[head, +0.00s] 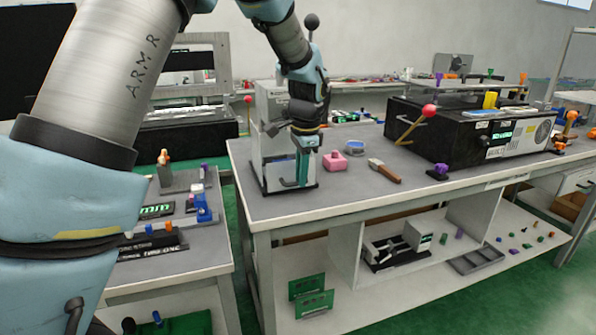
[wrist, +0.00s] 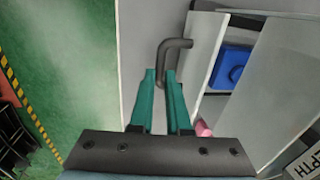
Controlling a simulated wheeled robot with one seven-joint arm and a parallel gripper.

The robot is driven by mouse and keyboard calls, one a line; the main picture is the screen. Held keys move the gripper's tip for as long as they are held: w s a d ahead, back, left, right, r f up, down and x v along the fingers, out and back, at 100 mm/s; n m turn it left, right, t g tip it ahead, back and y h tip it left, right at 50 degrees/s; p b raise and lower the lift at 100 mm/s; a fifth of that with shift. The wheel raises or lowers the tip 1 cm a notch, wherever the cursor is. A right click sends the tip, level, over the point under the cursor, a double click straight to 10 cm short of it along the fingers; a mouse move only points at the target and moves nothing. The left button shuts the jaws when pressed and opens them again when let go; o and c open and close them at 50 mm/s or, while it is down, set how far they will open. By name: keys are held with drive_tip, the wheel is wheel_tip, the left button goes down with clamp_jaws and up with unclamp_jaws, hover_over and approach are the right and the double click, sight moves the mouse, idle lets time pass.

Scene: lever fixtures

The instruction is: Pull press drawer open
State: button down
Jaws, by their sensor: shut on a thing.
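The press (head: 272,105) is a grey and white upright unit at the left end of the workbench. Its drawer front is a pale panel (wrist: 203,60) with a dark bent-rod handle (wrist: 176,43). My gripper (head: 303,172) points down in front of the press, and its teal fingers are closed on the handle. In the wrist view the gripper's fingertips (wrist: 161,75) sit on either side of the rod's lower end. A blue block (wrist: 230,67) shows behind the drawer front. The fingers and arm hide part of the drawer in the head view.
A pink block (head: 335,161), a blue round dish (head: 356,147) and a brown-handled tool (head: 384,171) lie right of the press. A black machine with a red-knobbed lever (head: 429,111) stands farther right. The bench's front edge (head: 400,190) is close to the press.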

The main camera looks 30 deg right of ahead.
drive_tip(key=s, duration=0.7)
drive_tip(key=shift+s+a, duration=0.4)
drive_tip(key=c, duration=0.9)
unclamp_jaws()
drive_tip(key=shift+r, duration=0.1)
drive_tip(key=r, duration=0.3)
drive_tip(key=s+r+b, duration=0.1)
drive_tip(key=r, duration=0.6)
drive_tip(key=shift+s+a+r, duration=0.1)
drive_tip(key=shift+s+r, duration=0.15)
drive_tip(key=shift+s, duration=0.15)
